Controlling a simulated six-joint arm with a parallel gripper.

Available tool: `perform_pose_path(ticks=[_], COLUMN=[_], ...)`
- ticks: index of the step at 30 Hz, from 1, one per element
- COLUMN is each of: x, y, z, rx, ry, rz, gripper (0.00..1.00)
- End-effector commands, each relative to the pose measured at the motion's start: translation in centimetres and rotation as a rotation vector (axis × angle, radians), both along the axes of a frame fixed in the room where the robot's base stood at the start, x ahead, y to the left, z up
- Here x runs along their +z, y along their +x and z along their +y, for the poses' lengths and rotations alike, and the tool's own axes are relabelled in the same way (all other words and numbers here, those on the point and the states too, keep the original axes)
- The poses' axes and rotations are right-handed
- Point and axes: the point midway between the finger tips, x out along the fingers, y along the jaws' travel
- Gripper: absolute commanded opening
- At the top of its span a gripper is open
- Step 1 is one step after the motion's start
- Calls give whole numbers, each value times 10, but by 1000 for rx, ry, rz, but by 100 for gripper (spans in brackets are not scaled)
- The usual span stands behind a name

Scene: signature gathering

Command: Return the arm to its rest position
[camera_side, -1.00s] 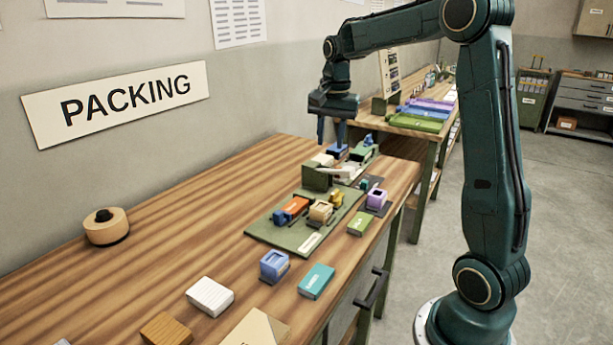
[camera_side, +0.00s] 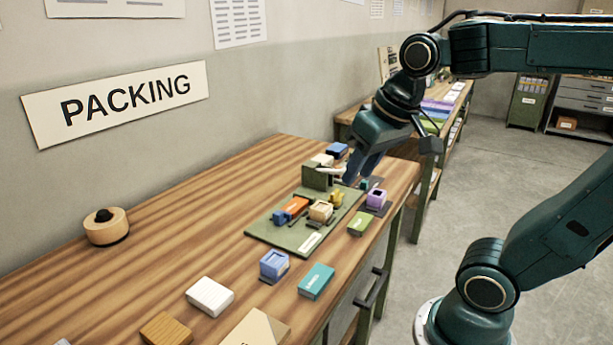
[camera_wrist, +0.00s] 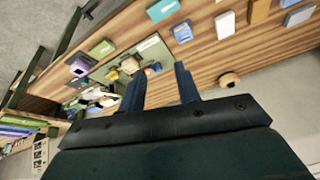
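My gripper (camera_side: 362,165) is tilted downward to the left above the far right part of the wooden bench. In the wrist view its two dark blue fingers (camera_wrist: 160,88) stand apart with nothing held between them. A small dark blue block (camera_side: 337,150) sits at the back of the bench, apart from the gripper. My gripper and wrist hide part of the bench's far end in the side view.
A green mat (camera_side: 275,234) holds orange, tan and yellow pieces beside a green stand (camera_side: 317,178). A purple block (camera_side: 376,198), blue block (camera_side: 274,265), teal box (camera_side: 316,281) and white box (camera_side: 209,296) lie around it. A round wooden item (camera_side: 106,227) sits by the wall.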

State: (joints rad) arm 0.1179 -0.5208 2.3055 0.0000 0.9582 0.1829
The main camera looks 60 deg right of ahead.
Motion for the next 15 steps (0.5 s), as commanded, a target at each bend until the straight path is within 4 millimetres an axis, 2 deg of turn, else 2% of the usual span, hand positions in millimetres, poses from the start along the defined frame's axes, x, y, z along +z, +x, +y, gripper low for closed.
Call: perform_pose_path(ticks=[1, 6, 15], x=[-3, -15, -26], y=[-10, -35, -52], z=[6, 20, 27], rx=[48, 184, 284], ry=[-12, -53, -85], rz=[-17, -57, -88], gripper=[33, 33, 33])
